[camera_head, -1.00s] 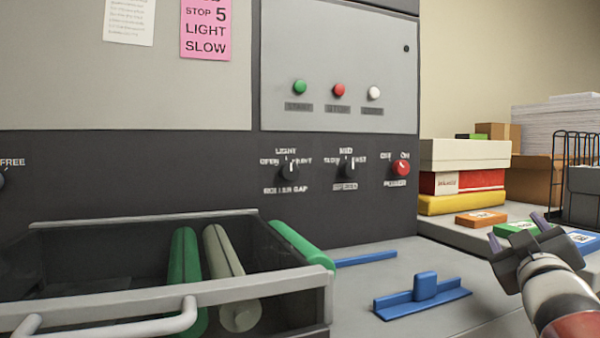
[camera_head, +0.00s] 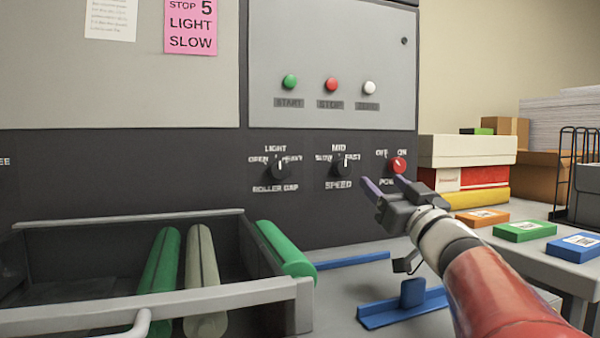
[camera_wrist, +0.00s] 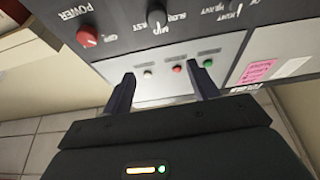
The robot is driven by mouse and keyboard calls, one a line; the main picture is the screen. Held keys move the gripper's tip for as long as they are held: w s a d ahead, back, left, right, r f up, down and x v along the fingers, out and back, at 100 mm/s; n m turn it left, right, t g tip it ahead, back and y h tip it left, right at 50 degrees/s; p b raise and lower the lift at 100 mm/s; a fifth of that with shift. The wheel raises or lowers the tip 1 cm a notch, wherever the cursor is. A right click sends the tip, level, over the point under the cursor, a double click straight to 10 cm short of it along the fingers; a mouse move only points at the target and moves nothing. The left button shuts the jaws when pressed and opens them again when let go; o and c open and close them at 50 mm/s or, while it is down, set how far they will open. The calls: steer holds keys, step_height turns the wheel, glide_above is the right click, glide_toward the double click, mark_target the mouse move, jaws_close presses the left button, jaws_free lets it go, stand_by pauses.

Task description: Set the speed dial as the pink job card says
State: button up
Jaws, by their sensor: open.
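The speed dial (camera_head: 342,167) is a black knob on the dark panel, between the SLOW and FAST labels with MID above. Its white pointer stands near upright, toward MID. It also shows at the top of the wrist view (camera_wrist: 157,17). The pink job card (camera_head: 190,27) is on the grey panel at upper left and reads "STOP 5 LIGHT SLOW"; its top is cut off. It also shows in the wrist view (camera_wrist: 258,71). My gripper (camera_head: 383,183) is open and empty, below and right of the speed dial, apart from it. Its fingers also show in the wrist view (camera_wrist: 160,72).
The roller gap dial (camera_head: 280,168) is left of the speed dial, the red power knob (camera_head: 398,165) right. Green, red and white buttons sit above. An open tray of rollers (camera_head: 150,298) is at lower left. A blue guide (camera_head: 403,305) lies below my arm.

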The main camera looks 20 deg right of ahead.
mark_target(345, 170)
steer(key=w, duration=0.4)
steer(key=w+p, duration=0.1)
steer(key=w, duration=0.8)
steer(key=shift+w+a+r, duration=0.35)
steer(key=shift+w+a, duration=0.05)
steer(key=shift+w+r, duration=0.2)
steer(key=shift+w, duration=0.3)
steer(key=c, duration=1)
